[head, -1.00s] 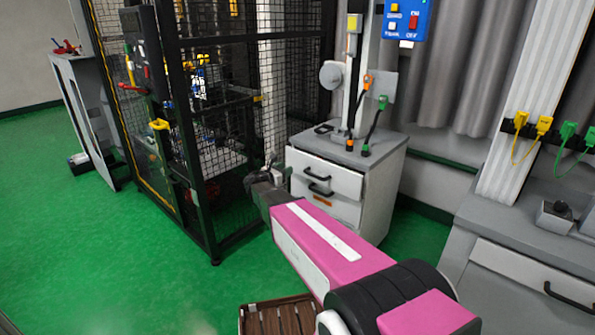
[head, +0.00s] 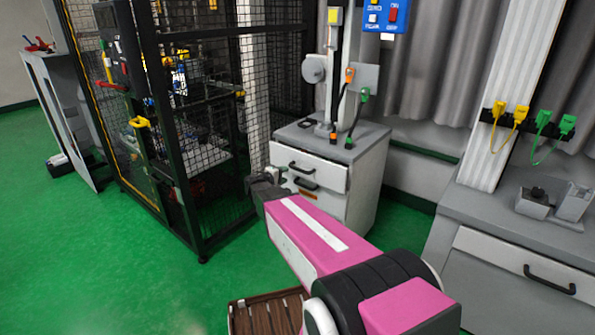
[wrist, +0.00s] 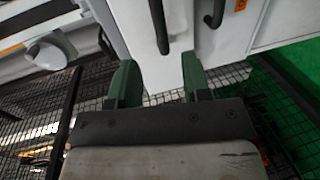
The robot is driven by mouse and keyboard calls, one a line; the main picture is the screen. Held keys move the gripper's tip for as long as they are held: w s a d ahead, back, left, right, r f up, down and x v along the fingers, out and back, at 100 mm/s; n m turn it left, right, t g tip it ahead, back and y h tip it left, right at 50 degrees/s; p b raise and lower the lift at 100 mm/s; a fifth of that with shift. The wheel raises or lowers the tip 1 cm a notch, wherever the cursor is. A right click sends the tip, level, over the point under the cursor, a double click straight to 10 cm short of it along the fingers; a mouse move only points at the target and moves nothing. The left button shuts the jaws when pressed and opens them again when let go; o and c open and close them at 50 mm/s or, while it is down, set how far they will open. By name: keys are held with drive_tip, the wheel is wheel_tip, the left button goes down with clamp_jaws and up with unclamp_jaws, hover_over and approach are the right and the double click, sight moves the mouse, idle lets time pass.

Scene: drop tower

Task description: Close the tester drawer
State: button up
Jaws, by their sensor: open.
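The tester drawer (head: 312,164) is the white upper drawer with a black handle in the grey cabinet (head: 364,185) under the tester. Its front appears to stand out a little from the cabinet. My gripper (head: 270,184) is at the left end of the drawer front, in front of it. In the wrist view, my gripper (wrist: 158,82) has its two dark green fingers apart with nothing between them. The white drawer front (wrist: 184,38) and its handle (wrist: 159,24) lie just beyond the fingertips. I cannot tell whether they touch.
A lower drawer (head: 318,203) with an orange label is below. A black mesh cage (head: 205,130) stands close on the left of the gripper. A grey bench (head: 470,230) is at the right. A brown slatted crate (head: 268,314) is on the floor in front. Green floor is open at left.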

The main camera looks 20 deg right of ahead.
sight(296, 169)
drive_tip(key=x, duration=1)
drive_tip(key=shift+w+d, duration=0.15)
drive_tip(key=shift+d, duration=0.05)
clamp_jaws()
